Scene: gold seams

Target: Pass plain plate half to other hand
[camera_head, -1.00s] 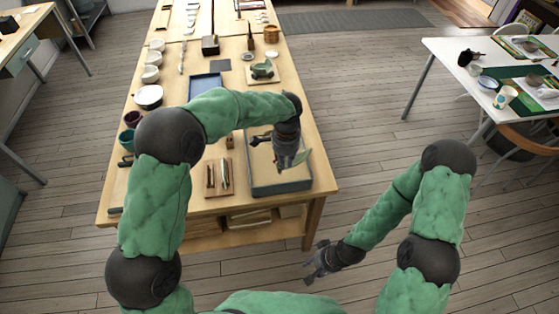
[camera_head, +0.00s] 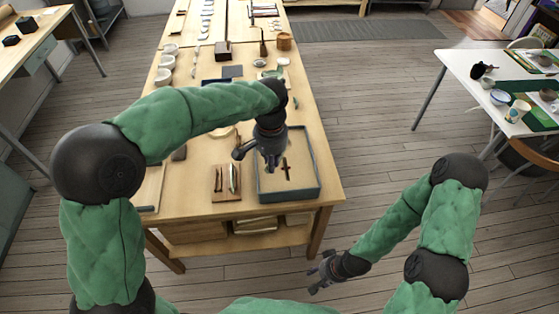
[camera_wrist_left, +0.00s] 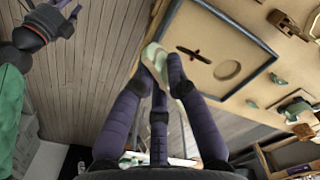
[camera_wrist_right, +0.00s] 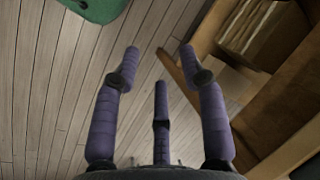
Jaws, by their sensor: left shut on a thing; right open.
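My left gripper (camera_head: 270,160) is shut on the pale plate half (camera_wrist_left: 155,58), above the front right of the workbench. In the left wrist view the piece shows as a pale grey-green shard between the fingertips (camera_wrist_left: 162,62), partly covered by them. In the head view the gripper hides most or all of it. My right gripper (camera_head: 318,276) is open and empty, low in front of the bench's right corner. In the right wrist view its spread fingers (camera_wrist_right: 160,65) have only floor and bench between and beyond them. It also shows in the left wrist view (camera_wrist_left: 62,18).
A blue-grey-rimmed sand tray (camera_head: 318,175) lies below my left gripper, with a dark red stick-like thing (camera_wrist_left: 194,55) and a round hollow in it. A small board (camera_head: 226,196) with tools lies left of it. The bench edge and shelf (camera_wrist_right: 255,40) are near my right gripper.

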